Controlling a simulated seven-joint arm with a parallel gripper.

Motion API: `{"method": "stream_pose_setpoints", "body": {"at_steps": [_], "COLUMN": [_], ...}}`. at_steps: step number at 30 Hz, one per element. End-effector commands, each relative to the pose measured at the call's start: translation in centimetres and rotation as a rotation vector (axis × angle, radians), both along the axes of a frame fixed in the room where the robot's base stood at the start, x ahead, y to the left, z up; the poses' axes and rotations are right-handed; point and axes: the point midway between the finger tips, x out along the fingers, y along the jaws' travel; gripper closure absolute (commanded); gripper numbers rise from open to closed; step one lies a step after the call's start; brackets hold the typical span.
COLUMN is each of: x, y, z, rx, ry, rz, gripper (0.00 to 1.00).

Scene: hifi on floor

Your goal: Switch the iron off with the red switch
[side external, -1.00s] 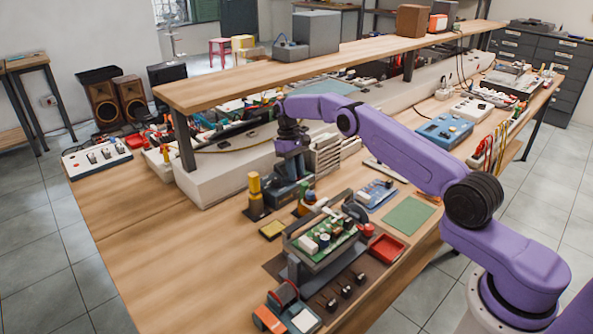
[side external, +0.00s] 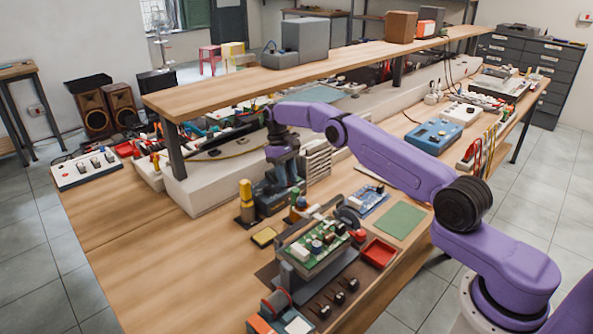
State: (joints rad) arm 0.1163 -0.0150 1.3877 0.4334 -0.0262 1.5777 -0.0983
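My gripper (side external: 286,176) points down over a dark box-shaped unit (side external: 272,198) in the middle of the bench, which looks like the soldering iron's station. The fingertips are close to the top of this unit; I cannot tell whether they touch it. The fingers are too small to show whether they are open or shut. I cannot make out the red switch; it may be hidden by the gripper or too small. I cannot pick out the iron itself with certainty.
A yellow-topped bottle (side external: 246,200) stands left of the unit. A circuit board in a holder (side external: 318,243) and a red tray (side external: 379,252) stand in front. A raised wooden shelf (side external: 330,60) spans behind. The bench's front left (side external: 170,270) is clear.

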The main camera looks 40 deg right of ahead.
Motion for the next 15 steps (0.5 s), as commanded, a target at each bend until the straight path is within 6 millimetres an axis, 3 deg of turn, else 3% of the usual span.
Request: {"method": "stream_pose_setpoints", "body": {"at_steps": [6,15], "x": [0.1,-1.1], "y": [0.0,0.1], "z": [3.1,4.3], "rx": [-0.001,-0.001], "ry": [-0.006,-0.001], "rz": [0.000,0.000], "gripper": [0.66,0.66]}}
